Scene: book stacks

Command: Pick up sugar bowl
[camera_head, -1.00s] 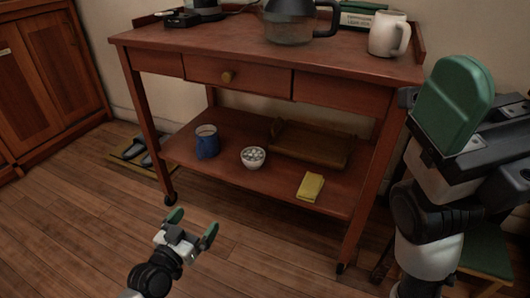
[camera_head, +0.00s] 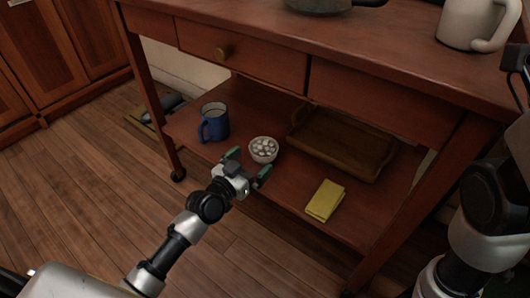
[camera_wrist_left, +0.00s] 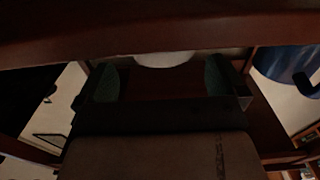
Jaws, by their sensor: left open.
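The sugar bowl (camera_head: 263,150) is a small white bowl filled with pale cubes. It stands upright on the lower shelf of the wooden cart. My left gripper (camera_head: 249,169) is open and empty, right in front of the bowl at the shelf's front edge, its green-padded fingers pointing toward it. In the left wrist view the bowl's white edge (camera_wrist_left: 163,59) shows beyond and between the two open fingers (camera_wrist_left: 162,80), partly cut off by a dark red band above. My right arm shows at the right edge of the head view, but its fingertips are not visible.
A blue mug (camera_head: 214,123) stands left of the bowl; it also shows at the right of the left wrist view (camera_wrist_left: 284,68). A wooden tray (camera_head: 340,143) lies right of the bowl, with a yellow cloth (camera_head: 325,201) in front. The cart's drawers (camera_head: 240,50) overhang the shelf.

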